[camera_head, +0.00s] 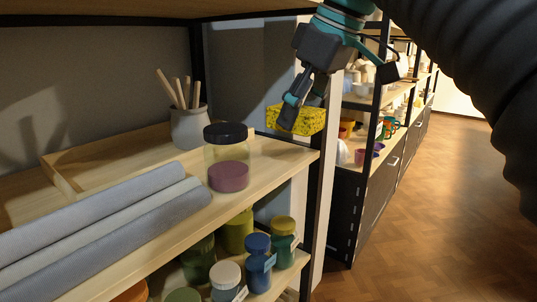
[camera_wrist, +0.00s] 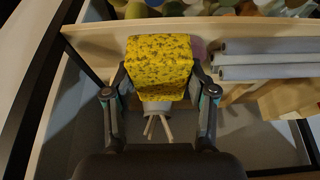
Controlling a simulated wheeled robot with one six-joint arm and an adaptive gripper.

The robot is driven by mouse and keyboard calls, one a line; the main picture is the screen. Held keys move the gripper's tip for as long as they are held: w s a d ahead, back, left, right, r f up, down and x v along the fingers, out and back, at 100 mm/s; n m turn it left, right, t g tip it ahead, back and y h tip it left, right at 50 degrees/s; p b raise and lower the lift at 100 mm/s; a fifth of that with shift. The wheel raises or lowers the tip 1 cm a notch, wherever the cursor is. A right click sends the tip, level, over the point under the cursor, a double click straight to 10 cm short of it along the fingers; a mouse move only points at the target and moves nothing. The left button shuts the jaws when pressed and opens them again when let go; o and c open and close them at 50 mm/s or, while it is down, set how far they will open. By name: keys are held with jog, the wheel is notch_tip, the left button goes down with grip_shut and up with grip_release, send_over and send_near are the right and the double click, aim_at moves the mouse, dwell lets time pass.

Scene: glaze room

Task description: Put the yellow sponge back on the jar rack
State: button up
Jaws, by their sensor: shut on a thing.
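The yellow sponge (camera_head: 308,121) is speckled and block-shaped. My gripper (camera_head: 288,113) is shut on it and holds it near the right end of the wooden shelf, by the dark post. In the wrist view the sponge (camera_wrist: 160,60) sits between the two fingers of my gripper (camera_wrist: 160,85). The jar rack (camera_head: 262,168) is a wooden shelf unit with a lower shelf of jars. I cannot tell whether the sponge touches anything besides my fingers.
A glass jar with a dark lid (camera_head: 228,158) stands near the shelf's front edge. A grey pot with sticks (camera_head: 188,127), a wooden tray (camera_head: 110,157) and grey rolls (camera_head: 100,222) are on the same shelf. A blue jar (camera_head: 258,265) stands below. The wooden floor (camera_head: 440,200) at right is clear.

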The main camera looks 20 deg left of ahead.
send_over(260, 164)
jog(key=d, duration=0.1)
jog(key=f, duration=0.6)
jog(key=shift+s+d+f, duration=0.2)
jog(key=shift+s+f, duration=0.1)
jog(key=shift+s, duration=0.1)
jog(key=shift+w+f, duration=0.1)
jog(key=shift+f, duration=0.1)
jog(key=shift+f+b, duration=0.5)
jog(key=shift+f, duration=1.4)
jog(key=o, duration=1.1)
jog(key=shift+f, duration=0.1)
jog(key=p+v, duration=0.1)
jog(key=v, duration=1.1)
